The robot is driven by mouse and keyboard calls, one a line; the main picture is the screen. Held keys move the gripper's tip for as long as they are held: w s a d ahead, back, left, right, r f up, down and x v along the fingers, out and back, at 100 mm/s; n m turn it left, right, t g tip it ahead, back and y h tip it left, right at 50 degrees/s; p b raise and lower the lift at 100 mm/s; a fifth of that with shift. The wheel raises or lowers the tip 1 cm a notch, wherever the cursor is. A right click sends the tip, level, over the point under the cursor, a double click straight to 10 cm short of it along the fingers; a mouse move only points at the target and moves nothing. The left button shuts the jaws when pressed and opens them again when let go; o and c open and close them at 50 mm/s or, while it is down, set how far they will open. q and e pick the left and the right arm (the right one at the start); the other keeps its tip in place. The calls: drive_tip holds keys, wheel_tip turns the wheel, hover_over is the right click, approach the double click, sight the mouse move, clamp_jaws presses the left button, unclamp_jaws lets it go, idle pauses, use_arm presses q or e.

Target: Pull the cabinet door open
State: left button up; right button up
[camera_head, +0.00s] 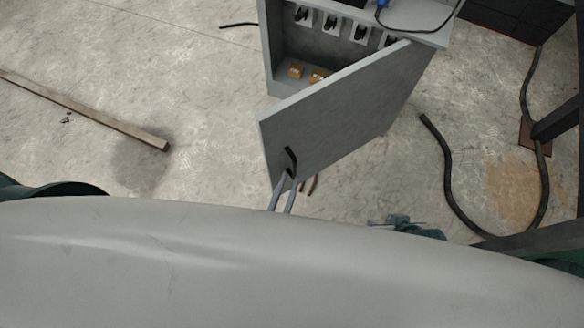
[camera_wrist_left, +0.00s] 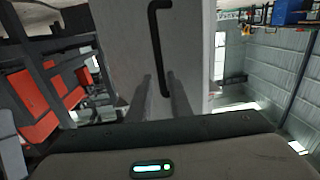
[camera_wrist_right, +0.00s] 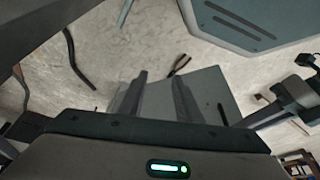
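The grey cabinet (camera_head: 268,45) stands at the top of the head view, with its door (camera_head: 345,110) swung partly open so that the inside shows. A black bar handle (camera_head: 291,160) is on the door's outer face, and it also shows in the left wrist view (camera_wrist_left: 153,40). My left gripper (camera_head: 287,177) is at the handle's lower end, with its fingers apart. In the left wrist view the handle's lower end appears between or just beyond the fingertips; contact cannot be told. My right gripper (camera_wrist_right: 158,78) is open and empty, away from the door.
Several breakers and yellow sockets (camera_head: 296,71) sit inside the cabinet. A black hose (camera_head: 450,190) lies on the floor at right, and a wooden beam (camera_head: 90,110) lies at left. Pliers (camera_wrist_right: 180,66) lie on the floor. The floor left of the door is mostly clear.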

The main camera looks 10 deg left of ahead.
use_arm(q)
drive_tip(key=shift+s+a, duration=0.1)
drive_tip(key=shift+s, duration=0.65)
